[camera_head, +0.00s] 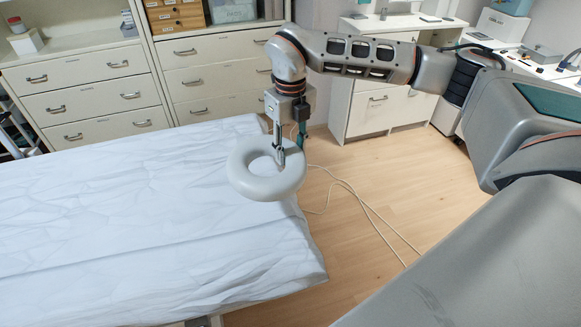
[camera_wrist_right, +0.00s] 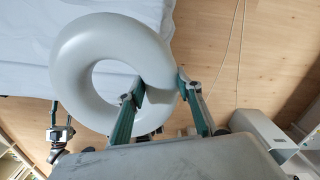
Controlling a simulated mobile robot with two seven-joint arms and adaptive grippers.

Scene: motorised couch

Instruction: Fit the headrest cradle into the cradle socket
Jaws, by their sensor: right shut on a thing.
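The headrest cradle is a thick white-grey ring (camera_head: 240,165), held out at the right edge of the couch in the head view. My right gripper (camera_head: 290,152) is shut on the ring's far right side, one finger inside the hole and one outside. The right wrist view shows the ring (camera_wrist_right: 75,65) large, with my right gripper (camera_wrist_right: 160,82) pinching its tube. The ring appears roughly level and above the couch top, though its exact height is hard to tell. I cannot make out the cradle socket in either view.
The couch (camera_head: 130,235) with a white sheet fills the left. Drawer cabinets (camera_head: 215,80) stand behind it, and a white desk unit (camera_head: 385,105) stands behind to the right. A loose cable (camera_head: 365,205) lies on otherwise open wooden floor.

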